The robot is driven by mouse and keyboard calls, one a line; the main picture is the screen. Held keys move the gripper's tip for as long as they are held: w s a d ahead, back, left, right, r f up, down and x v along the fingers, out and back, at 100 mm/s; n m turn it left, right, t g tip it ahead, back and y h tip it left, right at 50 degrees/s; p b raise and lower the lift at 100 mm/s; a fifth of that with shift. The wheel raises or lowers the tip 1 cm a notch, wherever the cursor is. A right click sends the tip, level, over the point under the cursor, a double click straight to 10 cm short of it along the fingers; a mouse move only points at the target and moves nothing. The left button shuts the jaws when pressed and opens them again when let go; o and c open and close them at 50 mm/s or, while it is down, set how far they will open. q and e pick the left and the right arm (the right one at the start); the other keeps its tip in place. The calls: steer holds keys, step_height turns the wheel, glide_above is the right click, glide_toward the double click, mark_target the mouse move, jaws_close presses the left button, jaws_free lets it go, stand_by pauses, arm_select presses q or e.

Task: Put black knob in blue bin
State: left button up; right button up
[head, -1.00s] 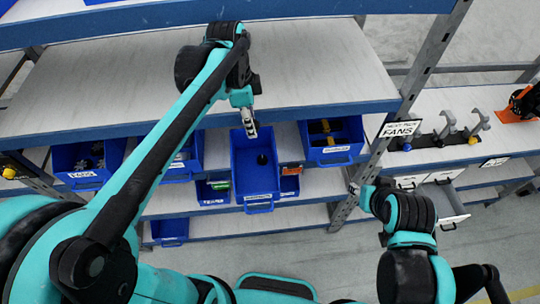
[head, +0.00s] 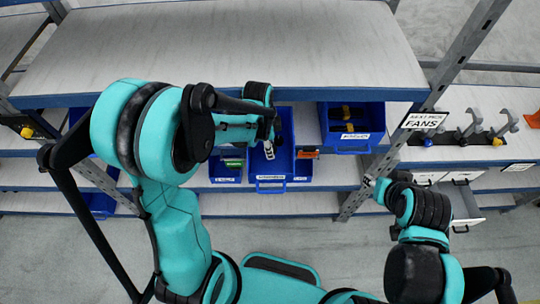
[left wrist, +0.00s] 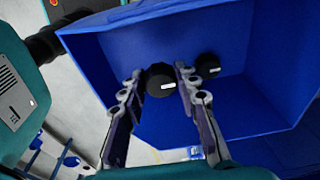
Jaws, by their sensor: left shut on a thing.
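My left gripper (head: 268,150) is at the pulled-out blue bin (head: 283,163) on the middle shelf, in the head view. The left wrist view shows the gripper (left wrist: 160,74) shut on a round black knob (left wrist: 161,84) with a small white mark. The knob is held between the fingertips at the bin's open side, with the blue bin (left wrist: 120,50) behind it. A second black knob (left wrist: 207,66) lies inside the bin, to the right. The held knob cannot be made out in the head view. My right gripper (head: 370,182) is by the shelf post, too small to read.
A blue bin with black and yellow parts (head: 350,125) stands right of the target bin. Small bins with green (head: 232,163) and orange (head: 307,154) items flank it. A metal shelf post (head: 440,90) stands at right. The upper shelf (head: 220,50) is bare.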

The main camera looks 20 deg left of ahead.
mark_target(270, 161)
arm_select(q)
steer(key=shift+f, duration=0.55)
step_height(270, 161, down, 3)
steer(key=shift+s+r, duration=0.1)
steer(key=shift+f+b, duration=0.3)
steer(key=shift+f, duration=0.25)
steer(key=shift+f, duration=0.15)
steer(key=o, duration=1)
steer(key=shift+o, duration=0.2)
